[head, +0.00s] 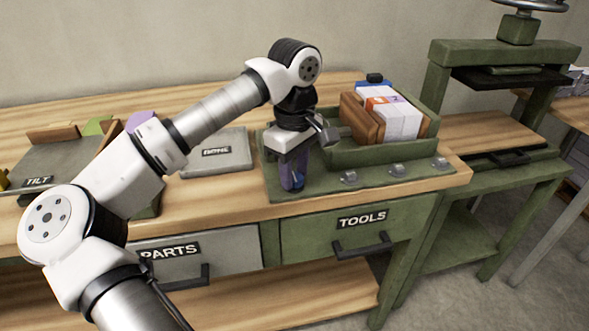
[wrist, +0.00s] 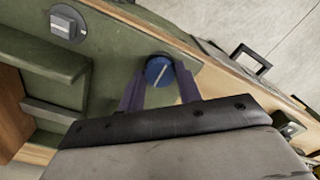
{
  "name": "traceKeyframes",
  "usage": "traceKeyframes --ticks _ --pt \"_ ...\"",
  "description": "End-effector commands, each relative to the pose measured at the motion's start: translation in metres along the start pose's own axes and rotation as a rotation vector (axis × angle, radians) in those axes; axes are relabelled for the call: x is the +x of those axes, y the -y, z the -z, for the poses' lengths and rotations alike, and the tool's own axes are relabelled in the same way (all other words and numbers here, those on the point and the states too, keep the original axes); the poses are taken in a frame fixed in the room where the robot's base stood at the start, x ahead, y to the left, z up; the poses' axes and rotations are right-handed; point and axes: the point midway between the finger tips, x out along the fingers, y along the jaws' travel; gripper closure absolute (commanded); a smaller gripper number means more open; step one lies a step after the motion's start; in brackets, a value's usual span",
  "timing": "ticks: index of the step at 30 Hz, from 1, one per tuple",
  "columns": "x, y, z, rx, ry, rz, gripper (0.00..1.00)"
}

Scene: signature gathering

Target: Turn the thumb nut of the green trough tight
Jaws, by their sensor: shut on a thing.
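The green trough (head: 385,153) stands on the bench at the right and holds a stack of papers (head: 396,115) between brown wooden boards (head: 362,119). My gripper (head: 292,180) points down at the left end of the trough's green base. In the wrist view, a round blue thumb nut (wrist: 159,71) with a pale line across it sits between the two dark purple fingers of my gripper (wrist: 160,80). The gripper is shut on the nut. The fingers hide the nut in the head view. How tight it is cannot be told.
Several small grey fittings (head: 397,170) line the base's front edge. A green press (head: 505,90) stands at the right. Drawers marked PARTS (head: 185,262) and TOOLS (head: 362,228) are below.

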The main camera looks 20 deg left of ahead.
Motion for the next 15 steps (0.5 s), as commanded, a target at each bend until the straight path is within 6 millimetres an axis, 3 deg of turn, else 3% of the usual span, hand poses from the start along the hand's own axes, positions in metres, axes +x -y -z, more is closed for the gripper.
traceKeyframes --ticks 6,7,12,15 --pt "-0.0008 -0.0005 -0.0001 0.001 -0.001 -0.002 0.89" --pt "-0.0008 -0.0005 -0.0001 0.001 -0.001 -0.002 0.65" --pt "-0.0006 -0.0003 -0.0001 0.0 -0.001 -0.001 0.44" --pt "-0.0004 -0.0002 -0.0001 0.0 -0.001 -0.001 0.44"
